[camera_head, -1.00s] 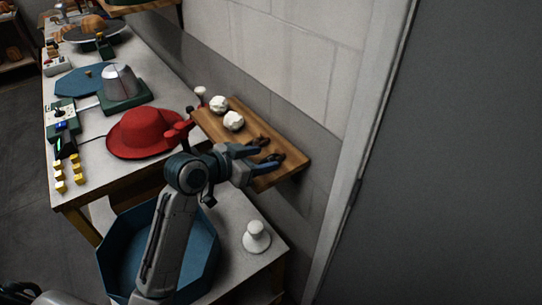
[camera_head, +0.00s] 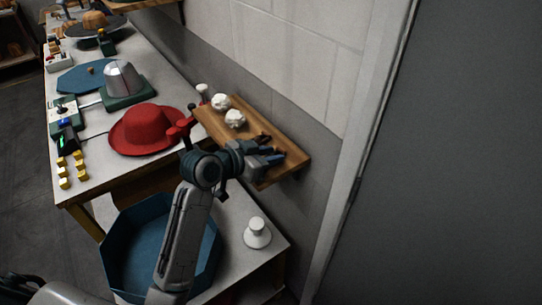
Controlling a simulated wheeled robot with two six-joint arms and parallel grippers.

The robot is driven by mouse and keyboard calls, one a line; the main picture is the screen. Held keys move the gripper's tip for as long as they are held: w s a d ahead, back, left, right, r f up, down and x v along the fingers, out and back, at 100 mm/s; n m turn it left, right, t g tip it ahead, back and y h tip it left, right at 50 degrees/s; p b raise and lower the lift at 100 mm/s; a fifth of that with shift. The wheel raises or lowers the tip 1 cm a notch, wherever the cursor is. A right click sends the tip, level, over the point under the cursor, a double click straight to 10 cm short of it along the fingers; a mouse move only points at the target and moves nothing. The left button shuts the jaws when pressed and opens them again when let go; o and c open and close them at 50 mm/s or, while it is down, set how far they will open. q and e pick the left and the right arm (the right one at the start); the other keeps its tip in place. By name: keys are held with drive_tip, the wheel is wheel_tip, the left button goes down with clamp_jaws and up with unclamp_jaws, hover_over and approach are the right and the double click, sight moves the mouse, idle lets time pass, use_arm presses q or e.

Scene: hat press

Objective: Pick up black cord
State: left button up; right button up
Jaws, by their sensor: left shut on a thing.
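A wooden wall shelf (camera_head: 215,127) holds two small dark coiled cords near its right end. The farther dark cord (camera_head: 262,138) shows just beyond my left gripper's fingers. My left gripper (camera_head: 272,153) reaches over the shelf from the left and is shut on the nearer dark cord (camera_head: 281,152), which is mostly hidden by the fingers. Both cords look dark brown to black, and the gripped one appears still at shelf level. My right gripper is not in view.
A red hat (camera_head: 147,129) lies on the workbench (camera_head: 98,150). Below are a blue octagonal bin (camera_head: 127,250) and a white knobbed object (camera_head: 257,233). A wall stands close behind the shelf.

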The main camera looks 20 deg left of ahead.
use_arm(q)
drive_tip(key=shift+r, duration=0.1)
drive_tip(key=shift+r, duration=0.2)
drive_tip(key=r+b, duration=0.1)
drive_tip(key=r, duration=0.1)
drive_tip(key=shift+s+a+r+b, duration=0.15)
drive_tip(key=shift+a+r+b, duration=0.15)
drive_tip(key=shift+r+b, duration=0.1)
drive_tip(key=s+a+r+b, duration=0.1)
drive_tip(key=s+a+b, duration=0.3)
drive_tip(key=s+a, duration=0.4)
drive_tip(key=a, duration=0.4)
drive_tip(key=shift+s+a+r, duration=0.2)
drive_tip(key=shift+s, duration=0.2)
drive_tip(key=shift+b, duration=0.3)
